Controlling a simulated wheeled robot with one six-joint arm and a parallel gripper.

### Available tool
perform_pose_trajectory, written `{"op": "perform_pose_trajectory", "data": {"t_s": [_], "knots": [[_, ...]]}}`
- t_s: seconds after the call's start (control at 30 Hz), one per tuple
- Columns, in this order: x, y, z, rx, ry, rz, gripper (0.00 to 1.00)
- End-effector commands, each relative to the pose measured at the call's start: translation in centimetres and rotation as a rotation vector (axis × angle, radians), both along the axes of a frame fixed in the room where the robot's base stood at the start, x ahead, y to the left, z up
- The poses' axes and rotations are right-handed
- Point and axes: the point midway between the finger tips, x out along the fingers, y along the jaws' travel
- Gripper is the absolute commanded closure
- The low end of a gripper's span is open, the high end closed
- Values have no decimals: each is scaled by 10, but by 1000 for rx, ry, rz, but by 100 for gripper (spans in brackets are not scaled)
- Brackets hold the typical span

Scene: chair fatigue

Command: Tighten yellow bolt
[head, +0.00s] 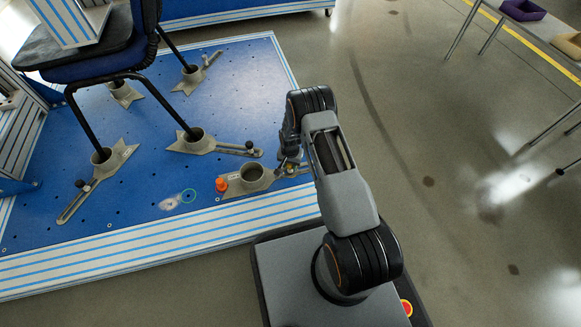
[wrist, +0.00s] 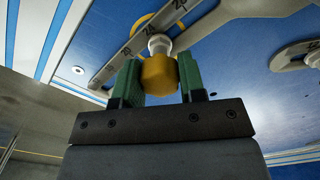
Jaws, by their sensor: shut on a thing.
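The yellow bolt (wrist: 159,75) has a faceted head and sits between the two green fingers of my gripper (wrist: 158,82) in the wrist view. The fingers are shut on it from both sides. A pale shaft or collar shows behind the head, at a grey slotted bar (wrist: 128,54) with number marks. In the head view my gripper (head: 291,166) is low at the right end of a grey clamp with a round cup (head: 238,189). My arm partly hides the gripper and the bolt there.
An orange knob (head: 221,185) stands left of the cup. A dark blue chair (head: 95,62) stands with its legs in other grey cups on the blue perforated platform (head: 240,90). Open floor (head: 430,130) lies to the right, with tables at the far right.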

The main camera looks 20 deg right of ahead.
Motion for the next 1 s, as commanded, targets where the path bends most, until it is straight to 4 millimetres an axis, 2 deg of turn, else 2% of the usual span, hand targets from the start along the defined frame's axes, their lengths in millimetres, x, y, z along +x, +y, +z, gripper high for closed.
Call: {"op": "perform_pose_trajectory", "data": {"t_s": [0.37,0.7,1.0], "knots": [[0,0,0,0,0,-42,87],[0,0,0,0,0,-354,87],[0,0,0,0,0,-379,87]]}}
